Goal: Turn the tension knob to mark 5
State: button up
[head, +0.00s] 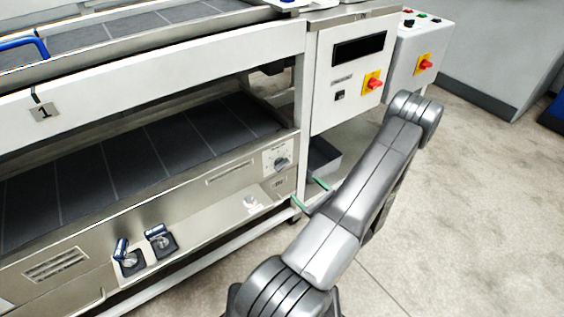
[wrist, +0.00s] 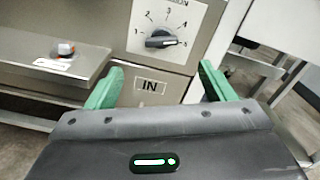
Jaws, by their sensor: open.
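The tension knob (wrist: 160,39) is a dark grey knob on a white dial plate (wrist: 191,9) with numbered marks. In the wrist view its bar lies nearly level, with its right end close to mark 5. The knob also shows in the head view (head: 281,163) on the machine's lower right front. My gripper (wrist: 160,82) has green fingertips, wide apart with nothing between them. In the wrist view the fingertips sit below the knob, on either side of the IN label (wrist: 151,87), and do not hold the knob. In the head view my gripper (head: 309,193) is right of the knob.
Two blue-handled levers (head: 160,238) stand further left. A control box with a red switch (head: 373,83) is above right. Open floor (head: 480,210) lies right of my arm.

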aim_at(284, 166)
jog(key=b+x, duration=0.1)
jog(key=x, duration=1.2)
jog(key=shift+w+a+f, duration=0.1)
jog(key=shift+w+a, duration=0.1)
jog(key=shift+w, duration=0.15)
jog(key=shift+c, duration=0.5)
jog(key=c, duration=0.9)
jog(key=shift+m+b, duration=0.75)
jog(key=shift+m, duration=1.35)
jog(key=o, duration=1)
jog(key=shift+d, duration=0.1)
